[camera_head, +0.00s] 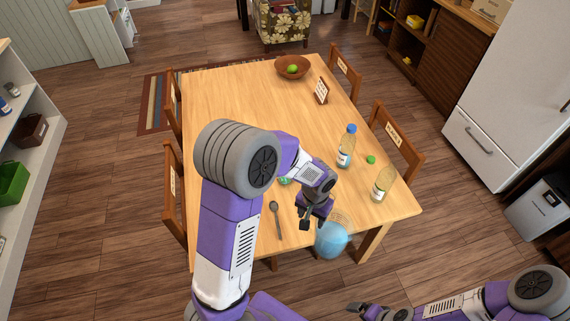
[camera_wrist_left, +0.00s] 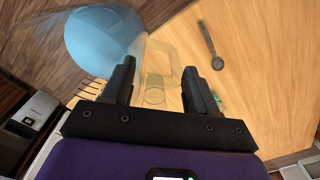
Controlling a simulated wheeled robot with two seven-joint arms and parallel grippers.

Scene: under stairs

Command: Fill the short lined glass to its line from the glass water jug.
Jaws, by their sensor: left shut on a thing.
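My left gripper (camera_head: 311,222) is shut on the glass water jug (camera_head: 331,239), which holds blue water and hangs at the table's front edge. In the left wrist view, the jug's blue water (camera_wrist_left: 98,42) is at upper left, and its clear handle runs between the fingers (camera_wrist_left: 160,85). A small clear glass (camera_wrist_left: 155,95) shows beyond the fingers over the table; its line cannot be made out. I cannot pick this glass out in the head view, where the arm covers part of the table. My right gripper (camera_head: 366,310) is low at the bottom, its jaws unclear.
On the wooden table (camera_head: 230,100) lie a spoon (camera_head: 275,218) and a small green item (camera_head: 371,159). A blue-capped bottle (camera_head: 345,150) and another bottle (camera_head: 383,184) stand at right. Chairs flank the table.

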